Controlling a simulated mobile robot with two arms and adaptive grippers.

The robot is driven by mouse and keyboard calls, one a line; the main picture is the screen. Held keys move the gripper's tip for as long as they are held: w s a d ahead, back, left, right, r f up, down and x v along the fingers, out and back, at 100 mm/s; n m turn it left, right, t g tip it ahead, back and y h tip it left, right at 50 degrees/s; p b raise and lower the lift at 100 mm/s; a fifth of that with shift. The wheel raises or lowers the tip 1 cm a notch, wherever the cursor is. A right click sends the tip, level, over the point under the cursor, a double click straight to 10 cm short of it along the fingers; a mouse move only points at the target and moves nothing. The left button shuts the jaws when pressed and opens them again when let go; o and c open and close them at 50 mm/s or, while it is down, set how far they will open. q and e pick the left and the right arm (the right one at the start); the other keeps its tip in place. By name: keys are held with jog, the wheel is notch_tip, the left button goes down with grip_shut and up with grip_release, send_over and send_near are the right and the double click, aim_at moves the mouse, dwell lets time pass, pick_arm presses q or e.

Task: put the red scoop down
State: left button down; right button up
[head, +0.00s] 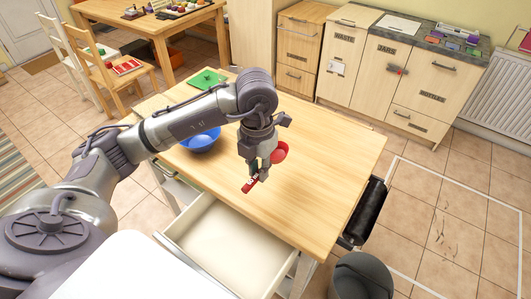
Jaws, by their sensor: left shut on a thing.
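The red scoop shows in the head view as a round red bowl (279,153) behind the fingers and a red handle end (249,185) below them. My left gripper (258,174) is shut on the scoop, over the middle of the wooden table (320,185). The fingers hide the middle of the scoop. I cannot tell whether the scoop touches the table top or hangs just above it. My right gripper is not in view.
A blue bowl (202,140) stands on the table left of the gripper, partly behind my arm. A green board (207,78) lies at the far left corner. An open, empty-looking drawer (225,250) juts from the front. The table's right side is clear.

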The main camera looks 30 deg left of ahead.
pick_arm(q)
jog(key=w+a+f, duration=0.1)
jog(key=a, duration=0.1)
jog(key=w+a+f+p, duration=0.1)
jog(key=w+f, duration=0.1)
jog(key=w+a+f+p, duration=0.1)
jog(key=w+a, duration=0.1)
jog(key=shift+w+a+f, duration=0.15)
jog(key=shift+a+f, duration=0.1)
jog(key=shift+a, duration=0.1)
jog(key=shift+w+a+f+p, duration=0.35)
jog(key=shift+w+a+f, duration=0.6)
jog(key=shift+w, duration=0.25)
notch_tip(320, 180, down, 4)
jog(key=shift+p, duration=0.7)
jog(key=shift+f, duration=0.2)
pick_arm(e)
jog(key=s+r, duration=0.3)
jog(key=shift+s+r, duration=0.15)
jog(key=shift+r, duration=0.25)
pick_arm(q)
jog(key=c, duration=1.1)
grip_release()
